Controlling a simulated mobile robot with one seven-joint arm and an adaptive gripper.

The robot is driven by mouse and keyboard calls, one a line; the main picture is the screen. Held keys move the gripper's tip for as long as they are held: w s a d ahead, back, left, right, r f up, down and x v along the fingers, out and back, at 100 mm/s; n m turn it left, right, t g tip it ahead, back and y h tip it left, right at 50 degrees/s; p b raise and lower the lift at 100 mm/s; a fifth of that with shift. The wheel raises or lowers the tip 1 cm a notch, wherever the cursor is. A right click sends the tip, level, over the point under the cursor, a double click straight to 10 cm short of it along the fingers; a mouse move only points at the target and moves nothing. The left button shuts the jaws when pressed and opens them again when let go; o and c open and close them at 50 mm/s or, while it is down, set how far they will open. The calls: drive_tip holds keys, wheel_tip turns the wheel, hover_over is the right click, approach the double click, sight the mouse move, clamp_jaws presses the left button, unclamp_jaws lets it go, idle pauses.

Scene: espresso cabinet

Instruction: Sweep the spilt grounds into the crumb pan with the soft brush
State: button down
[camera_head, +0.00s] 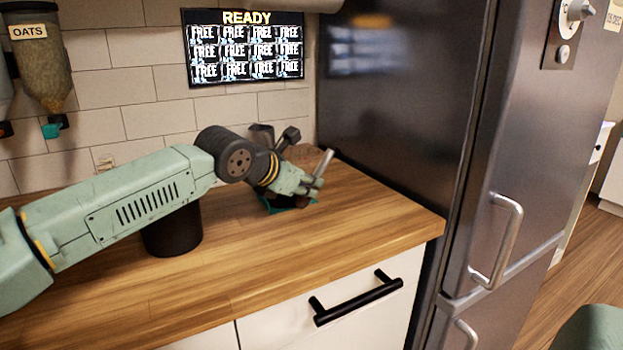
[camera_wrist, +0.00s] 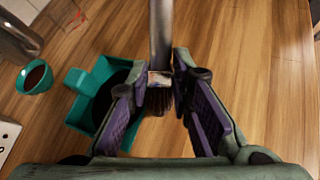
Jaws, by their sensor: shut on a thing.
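My gripper (camera_wrist: 162,78) is shut on the soft brush (camera_wrist: 160,35), which has a metallic handle and short dark bristles. The bristles show between my purple finger pads. The teal crumb pan (camera_wrist: 78,112) lies on the wooden counter just left of the brush in the wrist view, partly behind a finger. Its inside is dark; I cannot tell whether grounds are in it. In the head view my gripper (camera_head: 312,184) is at the counter's back right, the brush handle (camera_head: 325,161) tilted upward, with a teal edge of the pan (camera_head: 292,209) below. No loose grounds can be made out clearly.
A small teal cup with brown contents (camera_wrist: 36,77) stands left of the pan. A dark fridge (camera_head: 400,100) bounds the counter (camera_head: 330,250) on the right. A black cylinder (camera_head: 172,234) stands beneath my arm. An oats dispenser (camera_head: 40,62) hangs at left. The front counter is clear.

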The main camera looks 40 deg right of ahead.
drive_tip(key=shift+w+r+p, duration=0.1)
drive_tip(key=shift+w+p, duration=0.5)
drive_tip(key=shift+w, duration=0.25)
drive_tip(key=shift+w+d+r+p, duration=0.15)
drive_tip(key=shift+w+p, duration=0.1)
drive_tip(key=shift+w, duration=0.25)
drive_tip(key=shift+w+d+p, duration=0.15)
drive_tip(key=shift+w+p, duration=0.05)
drive_tip(key=shift+w, duration=0.25)
drive_tip(key=shift+r+p, duration=1.3)
drive_tip(key=shift+r, duration=1.3)
drive_tip(key=shift+s, duration=0.1)
